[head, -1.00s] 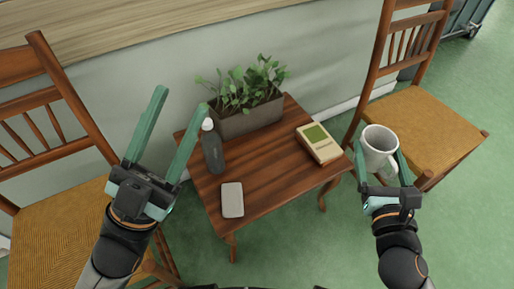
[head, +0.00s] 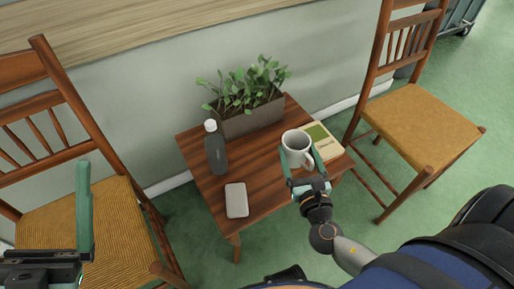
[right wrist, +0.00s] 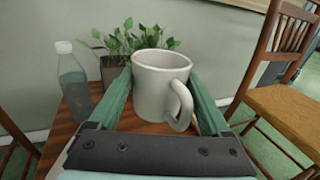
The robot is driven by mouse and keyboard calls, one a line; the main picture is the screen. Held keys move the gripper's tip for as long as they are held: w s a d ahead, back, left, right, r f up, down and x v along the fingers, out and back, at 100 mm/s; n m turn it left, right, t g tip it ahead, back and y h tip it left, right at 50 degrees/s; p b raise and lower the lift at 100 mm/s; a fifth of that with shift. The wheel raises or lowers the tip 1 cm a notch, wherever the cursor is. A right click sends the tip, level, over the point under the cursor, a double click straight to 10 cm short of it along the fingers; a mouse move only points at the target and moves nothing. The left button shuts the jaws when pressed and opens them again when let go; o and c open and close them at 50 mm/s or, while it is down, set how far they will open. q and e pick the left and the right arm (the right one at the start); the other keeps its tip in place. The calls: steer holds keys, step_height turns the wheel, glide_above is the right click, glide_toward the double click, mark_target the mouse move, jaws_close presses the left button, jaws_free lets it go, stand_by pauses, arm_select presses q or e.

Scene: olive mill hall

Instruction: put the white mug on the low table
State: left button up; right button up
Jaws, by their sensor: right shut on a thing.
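The white mug (head: 296,151) is upright between the fingers of my right gripper (head: 300,160), which is shut on it. In the head view it appears over the right part of the low wooden table (head: 268,192). I cannot tell whether its base touches the top. The right wrist view shows the mug (right wrist: 160,88) between the green fingers, its handle toward the camera and right. My left gripper (head: 45,215) is at the lower left edge, over the left chair. One finger shows, at the end of its body; the other is out of frame. It looks open and empty.
On the table stand a planter (head: 250,120) at the back, a dark bottle (head: 216,150) at the left, a pale flat box (head: 236,200) at the front and a book (head: 325,142) at the right, partly behind the mug. The middle is bare. Chairs (head: 420,115) flank the table.

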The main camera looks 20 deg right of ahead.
mark_target(310, 169)
steer(key=shift+h, duration=0.4)
steer(key=s+f, duration=0.1)
steer(key=d+f, duration=0.1)
steer(key=f, duration=0.1)
steer(key=s+d+f, duration=0.1)
steer(key=shift+s+d+f, duration=0.25)
steer(key=shift+s+f, duration=0.1)
steer(key=w+f+b, duration=0.2)
steer(key=w, duration=0.2)
steer(key=w+a+f+b, duration=0.1)
steer(key=w+f+b, duration=0.1)
steer(key=w+f, duration=0.1)
steer(key=w+f+b, duration=0.2)
steer(key=w+f, duration=0.1)
steer(key=w, duration=0.2)
steer(key=shift+a+f, duration=0.25)
steer(key=shift+w+f, duration=0.35)
steer(key=shift+w, duration=0.1)
steer(key=shift+w+a+f+b, duration=0.1)
steer(key=shift+w+f+b, duration=0.1)
steer(key=shift+b, duration=0.25)
arm_select(q)
step_height(310, 169, down, 10)
steer(key=d+b, duration=0.1)
steer(key=b, duration=0.1)
steer(key=shift+w+g, duration=0.25)
steer(key=shift+g, duration=0.05)
arm_select(e)
steer(key=shift+w+f, duration=0.15)
steer(key=shift+f, duration=1.5)
